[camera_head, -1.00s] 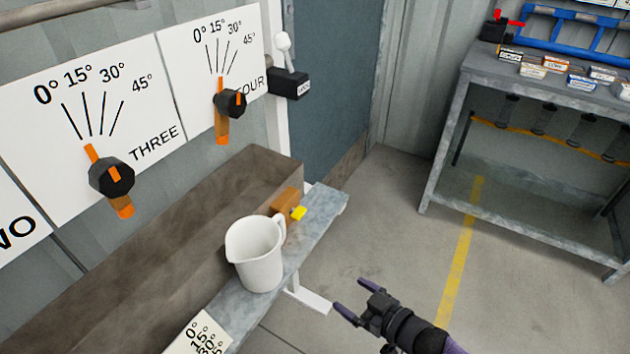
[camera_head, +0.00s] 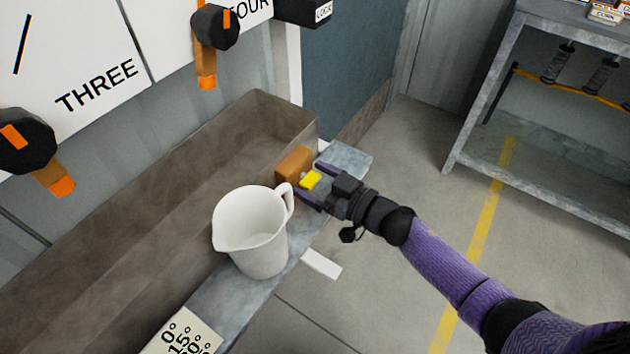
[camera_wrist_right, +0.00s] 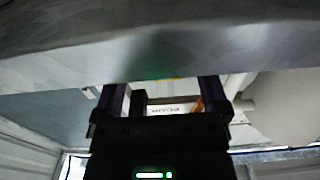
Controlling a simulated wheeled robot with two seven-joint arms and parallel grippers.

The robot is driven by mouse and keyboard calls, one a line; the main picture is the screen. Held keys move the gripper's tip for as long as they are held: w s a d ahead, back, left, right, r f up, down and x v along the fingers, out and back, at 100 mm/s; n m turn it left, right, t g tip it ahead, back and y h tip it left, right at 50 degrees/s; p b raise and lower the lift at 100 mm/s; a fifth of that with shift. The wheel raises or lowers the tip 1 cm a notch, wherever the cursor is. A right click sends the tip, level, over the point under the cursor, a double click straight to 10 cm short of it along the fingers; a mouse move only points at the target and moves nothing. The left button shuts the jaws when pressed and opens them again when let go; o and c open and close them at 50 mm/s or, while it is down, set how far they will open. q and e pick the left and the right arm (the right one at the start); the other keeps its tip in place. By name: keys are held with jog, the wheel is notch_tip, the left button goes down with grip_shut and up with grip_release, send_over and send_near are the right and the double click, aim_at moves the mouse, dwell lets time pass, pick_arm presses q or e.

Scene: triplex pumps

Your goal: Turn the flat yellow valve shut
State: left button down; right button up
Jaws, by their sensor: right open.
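The flat yellow valve handle (camera_head: 311,179) sits on the orange-brown valve body (camera_head: 293,164) at the end of the trough. My right gripper (camera_head: 308,178) is open, one finger on either side of the yellow handle in the head view; I cannot tell whether they touch it. My left gripper is not in view.
A white jug (camera_head: 250,235) stands on the grey ledge (camera_head: 243,294) close to the valve, its handle near the gripper. The brown trough (camera_head: 150,235) runs along the wall. Open floor lies to the right, before a grey bench (camera_head: 480,95).

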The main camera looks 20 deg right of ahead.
jog(key=shift+c, duration=0.9)
grip_shut()
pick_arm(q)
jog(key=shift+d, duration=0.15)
